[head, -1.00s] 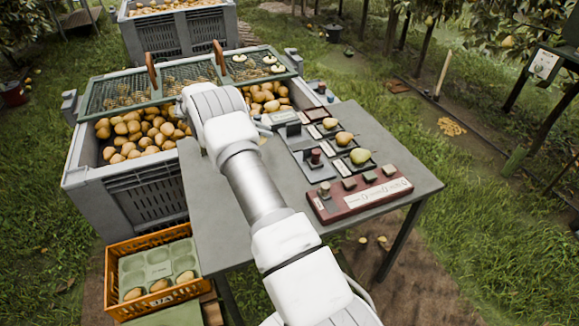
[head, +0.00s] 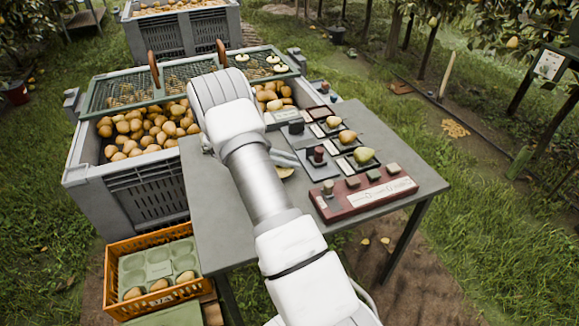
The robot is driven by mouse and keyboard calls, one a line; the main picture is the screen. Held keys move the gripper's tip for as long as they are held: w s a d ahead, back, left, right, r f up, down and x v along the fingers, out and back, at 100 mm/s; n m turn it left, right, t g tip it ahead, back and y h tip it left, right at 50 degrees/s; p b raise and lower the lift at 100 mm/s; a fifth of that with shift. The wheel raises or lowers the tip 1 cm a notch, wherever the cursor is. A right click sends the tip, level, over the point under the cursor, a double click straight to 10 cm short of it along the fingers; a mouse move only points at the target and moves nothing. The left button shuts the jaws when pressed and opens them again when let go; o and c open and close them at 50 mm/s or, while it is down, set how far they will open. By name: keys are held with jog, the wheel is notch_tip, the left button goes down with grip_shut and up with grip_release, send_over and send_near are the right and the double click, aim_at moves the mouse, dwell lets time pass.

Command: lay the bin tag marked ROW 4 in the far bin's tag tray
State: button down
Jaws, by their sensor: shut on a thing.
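My gripper (head: 283,157) is mostly hidden behind my own wrist and forearm, over the left part of the grey table; a pale edge of the hand shows. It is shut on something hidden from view. The far bin (head: 185,38), a grey crate of pears, stands at the top left. I cannot make out its tag tray. Small pale cards lie on the table beside dark pads, one card (head: 345,165) near the middle pear. Their print is too small to read, so I cannot tell where ROW 4 is.
A nearer grey bin (head: 115,195) of pears, with a green mesh lid (head: 130,92), adjoins the table (head: 222,240). A red-brown block rack (head: 365,200) and pears on pads occupy the table's right side. An orange crate (head: 150,245) stands at lower left.

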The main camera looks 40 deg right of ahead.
jog(key=shift+f, duration=0.8)
jog(key=shift+f, duration=0.1)
jog(key=c, duration=0.7)
grip_release()
